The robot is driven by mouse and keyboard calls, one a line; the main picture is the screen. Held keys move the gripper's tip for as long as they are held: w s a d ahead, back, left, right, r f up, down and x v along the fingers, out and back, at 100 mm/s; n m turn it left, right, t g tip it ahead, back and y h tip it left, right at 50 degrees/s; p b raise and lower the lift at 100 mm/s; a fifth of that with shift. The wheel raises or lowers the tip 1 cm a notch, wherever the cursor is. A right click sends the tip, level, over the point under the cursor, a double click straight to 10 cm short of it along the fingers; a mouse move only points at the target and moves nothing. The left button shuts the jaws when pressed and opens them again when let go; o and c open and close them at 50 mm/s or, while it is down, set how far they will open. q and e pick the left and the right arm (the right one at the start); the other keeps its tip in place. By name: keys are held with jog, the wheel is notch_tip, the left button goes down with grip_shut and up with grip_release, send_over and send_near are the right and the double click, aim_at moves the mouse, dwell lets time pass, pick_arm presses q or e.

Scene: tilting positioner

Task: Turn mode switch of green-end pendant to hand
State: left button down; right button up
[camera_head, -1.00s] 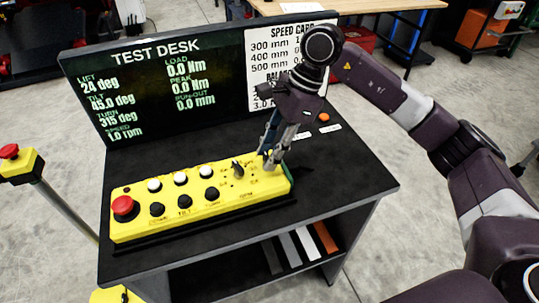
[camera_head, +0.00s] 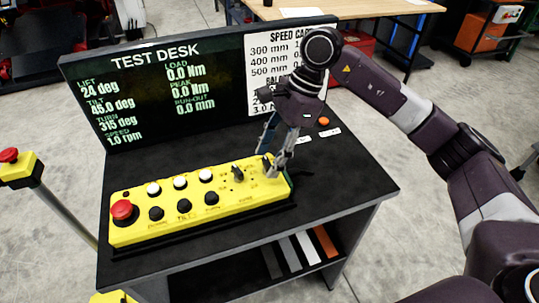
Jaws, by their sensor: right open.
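The yellow pendant (camera_head: 228,208) lies on the black desk, with a strip of green at its right end. It carries a red mushroom button (camera_head: 123,210) at the left, white and black buttons, and a black rotary knob (camera_head: 238,173) right of the middle. A second dark knob (camera_head: 268,163) near the green end is partly hidden by my right gripper. My right gripper (camera_head: 272,170) points down over this end, open, its fingertips around or beside that knob; I cannot tell whether they touch it. The mode switch's lettering is too small to read. My left gripper is not in view.
A display panel (camera_head: 150,92) reading TEST DESK stands at the desk's back, with a white speed card (camera_head: 290,50) on it. A yellow post with a red button (camera_head: 10,156) stands at the left. The desk's front right is clear.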

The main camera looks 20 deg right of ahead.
jog(key=v, duration=1.2)
